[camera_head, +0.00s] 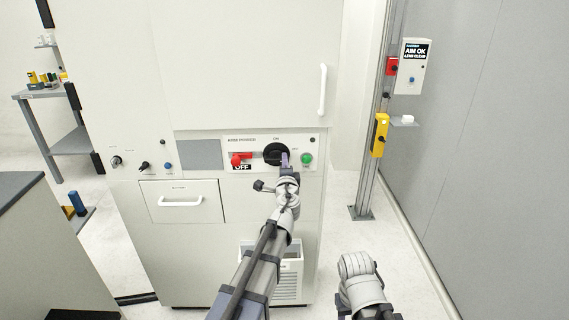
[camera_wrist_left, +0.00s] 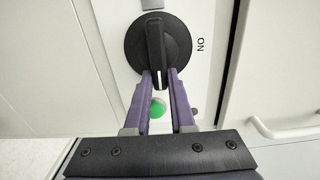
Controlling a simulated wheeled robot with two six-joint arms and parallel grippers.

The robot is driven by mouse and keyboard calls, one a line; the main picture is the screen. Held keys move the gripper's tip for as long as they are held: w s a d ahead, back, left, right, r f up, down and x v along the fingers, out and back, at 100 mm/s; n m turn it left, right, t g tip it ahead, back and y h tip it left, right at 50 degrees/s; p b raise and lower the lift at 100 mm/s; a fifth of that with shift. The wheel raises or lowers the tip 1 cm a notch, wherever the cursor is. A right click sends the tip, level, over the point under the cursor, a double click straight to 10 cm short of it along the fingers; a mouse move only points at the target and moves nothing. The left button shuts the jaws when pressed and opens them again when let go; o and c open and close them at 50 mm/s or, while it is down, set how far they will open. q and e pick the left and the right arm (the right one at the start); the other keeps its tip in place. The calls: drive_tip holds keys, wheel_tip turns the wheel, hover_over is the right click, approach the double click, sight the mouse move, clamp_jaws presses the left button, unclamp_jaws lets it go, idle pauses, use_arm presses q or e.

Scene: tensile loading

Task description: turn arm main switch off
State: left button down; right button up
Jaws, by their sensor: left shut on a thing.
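The main switch is a round black rotary knob (camera_head: 275,153) on a white panel in the machine's front. In the left wrist view the knob (camera_wrist_left: 172,45) has a raised bar handle with a white mark at its end, pointing toward my gripper and the green lamp. It does not point at the ON label (camera_wrist_left: 201,45). My left gripper (camera_head: 284,158) is at the knob's right side. In the wrist view its purple fingers (camera_wrist_left: 160,78) close on the end of the handle from both sides. My right gripper does not show; only a right arm link is seen.
A red handle (camera_head: 240,158) with an OFF sign sits left of the knob, and a green lamp (camera_head: 306,158) sits right of it. A drawer (camera_head: 182,201) is lower left, a white door handle (camera_head: 322,90) above. A grey post (camera_head: 372,150) with boxes stands right.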

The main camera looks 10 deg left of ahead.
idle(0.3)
use_arm(q)
drive_tip(key=c, duration=0.8)
unclamp_jaws()
drive_tip(key=shift+o, duration=0.2)
drive_tip(key=v, duration=0.7)
drive_tip(key=shift+s, duration=0.4)
drive_tip(key=shift+s+d, duration=0.1)
drive_tip(key=shift+d, duration=0.05)
